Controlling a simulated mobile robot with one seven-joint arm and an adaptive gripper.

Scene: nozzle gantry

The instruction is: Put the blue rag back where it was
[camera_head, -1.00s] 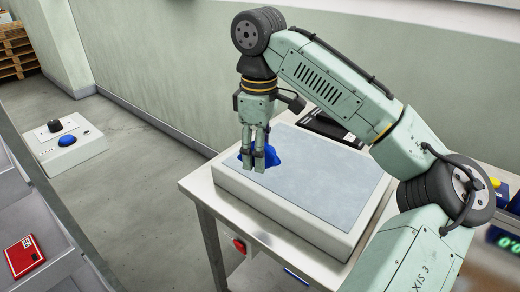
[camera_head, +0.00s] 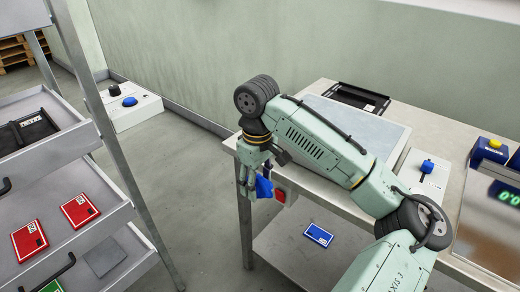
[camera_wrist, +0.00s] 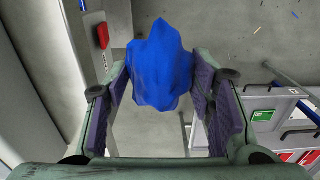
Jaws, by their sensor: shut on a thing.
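The blue rag (camera_head: 264,187) is a crumpled bright blue cloth, held in my gripper (camera_head: 250,190) off the left front edge of the table. In the wrist view the rag (camera_wrist: 158,68) sits between both fingers of my gripper (camera_wrist: 160,90), and both fingers press on it. The rag hangs in the air over the grey floor, apart from the table and the rack. Part of it is hidden behind the fingers in the head view.
The metal table (camera_head: 455,135) carries a pale-topped slab (camera_head: 370,130) and a black tray (camera_head: 357,97). A red button box (camera_head: 285,191) is on its front. A shelf rack (camera_head: 60,160) with red and green items stands at left. Open floor (camera_head: 190,180) lies between.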

